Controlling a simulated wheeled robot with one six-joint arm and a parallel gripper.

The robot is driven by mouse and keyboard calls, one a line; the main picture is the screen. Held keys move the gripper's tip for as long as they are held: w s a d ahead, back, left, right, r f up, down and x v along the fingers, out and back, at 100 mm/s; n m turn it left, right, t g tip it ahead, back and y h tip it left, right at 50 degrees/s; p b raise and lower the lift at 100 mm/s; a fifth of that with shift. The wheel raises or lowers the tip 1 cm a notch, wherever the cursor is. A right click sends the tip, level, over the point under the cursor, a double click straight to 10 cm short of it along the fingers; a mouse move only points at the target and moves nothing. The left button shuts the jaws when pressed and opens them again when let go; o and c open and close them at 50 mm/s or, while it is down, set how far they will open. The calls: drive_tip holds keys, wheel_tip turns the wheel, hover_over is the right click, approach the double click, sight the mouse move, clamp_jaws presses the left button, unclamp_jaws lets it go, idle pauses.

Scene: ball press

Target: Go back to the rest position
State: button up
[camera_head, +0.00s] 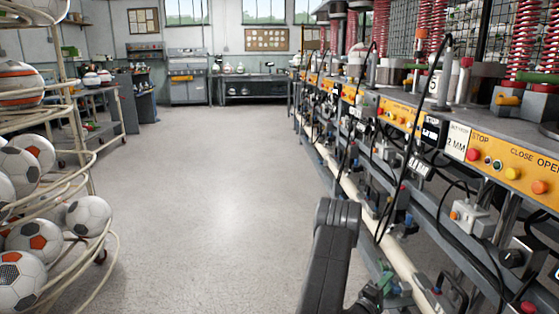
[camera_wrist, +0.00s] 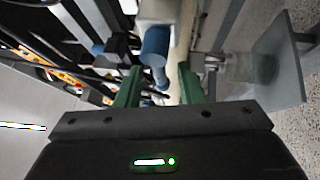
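My gripper (camera_wrist: 159,82) shows in the wrist view with its two green fingers apart. Nothing is clearly held between them. A blue cylindrical part (camera_wrist: 155,45) shows beyond the fingertips, and I cannot tell how far off it is. In the head view my dark arm rises at the bottom, just right of the middle, beside the press row's lower frame. The gripper itself is mostly hidden or unclear there.
The press bench (camera_head: 480,150) with orange control panels, red springs, cables and pipes runs along the right, close to my arm. A wire rack (camera_head: 108,232) of soccer balls (camera_head: 37,240) stands at the left. The grey floor (camera_head: 215,190) between is clear. Workbenches (camera_head: 257,88) stand at the back.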

drive_tip(key=p+v, duration=0.3)
drive_tip(key=v, duration=0.9)
drive_tip(key=b+x, duration=0.4)
drive_tip(key=x, duration=0.9)
drive_tip(key=shift+w+d, duration=0.2)
drive_tip(key=shift+d, duration=0.1)
drive_tip(key=shift+w+d+n+y, duration=0.1)
drive_tip(key=shift+n+y, duration=0.2)
drive_tip(key=shift+n+p, duration=0.4)
drive_tip(key=shift+p, duration=0.05)
drive_tip(key=shift+f+n+g+y+p, duration=0.4)
drive_tip(key=shift+n+y+p, duration=0.1)
drive_tip(key=shift+p, duration=0.25)
